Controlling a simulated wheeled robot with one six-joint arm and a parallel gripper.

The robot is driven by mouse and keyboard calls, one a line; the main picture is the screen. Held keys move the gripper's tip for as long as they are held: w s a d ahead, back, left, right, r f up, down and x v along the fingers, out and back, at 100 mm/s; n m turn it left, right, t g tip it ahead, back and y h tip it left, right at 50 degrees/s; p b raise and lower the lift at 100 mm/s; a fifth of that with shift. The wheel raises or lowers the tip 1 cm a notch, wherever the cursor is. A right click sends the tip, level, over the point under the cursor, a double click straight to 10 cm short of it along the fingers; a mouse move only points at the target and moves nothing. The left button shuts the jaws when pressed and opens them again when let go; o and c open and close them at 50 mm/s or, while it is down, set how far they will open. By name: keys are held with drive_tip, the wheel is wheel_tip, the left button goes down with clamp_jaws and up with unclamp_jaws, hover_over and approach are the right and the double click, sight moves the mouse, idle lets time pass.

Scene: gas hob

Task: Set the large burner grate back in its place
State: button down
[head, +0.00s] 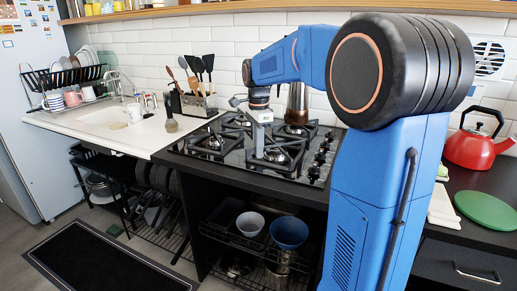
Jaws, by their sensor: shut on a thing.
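The black gas hob (243,166) is set in the counter, with several black grates on it. My gripper (259,153) reaches down from above to the front right of the hob. It is shut on the large burner grate (295,157), which shows at or just above the burner there. The gripper hides part of this grate, and I cannot tell whether it rests fully on the hob. Another grate (209,149) lies at the front left, and one more (301,130) at the back right.
A moka pot (297,103) stands on the back right of the hob. The control knobs (319,158) line its right side. A utensil holder (199,105) and the sink (106,115) are to the left. A red kettle (474,148) and green board (487,210) are to the right.

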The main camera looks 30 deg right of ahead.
drive_tip(key=c, duration=1.8)
unclamp_jaws()
drive_tip(key=shift+c, duration=0.2)
wheel_tip(320, 180, up, 18)
drive_tip(key=shift+f, duration=0.25)
drive_tip(key=s+a+f+n+t, duration=0.1)
drive_tip(key=s+a+f+n, duration=0.2)
drive_tip(key=s+f+n, duration=0.3)
drive_tip(key=s+a+f+n+t, duration=0.2)
drive_tip(key=s+f+n, duration=0.5)
drive_tip(key=s+f, duration=0.4)
drive_tip(key=s+a+f+n+t, duration=0.1)
drive_tip(key=s+a+f+n, duration=0.3)
drive_tip(key=s, duration=1)
wheel_tip(320, 180, down, 5)
drive_tip(key=shift+r+n+t, duration=0.2)
drive_tip(key=shift+n+t, duration=0.2)
drive_tip(key=shift+n, duration=0.8)
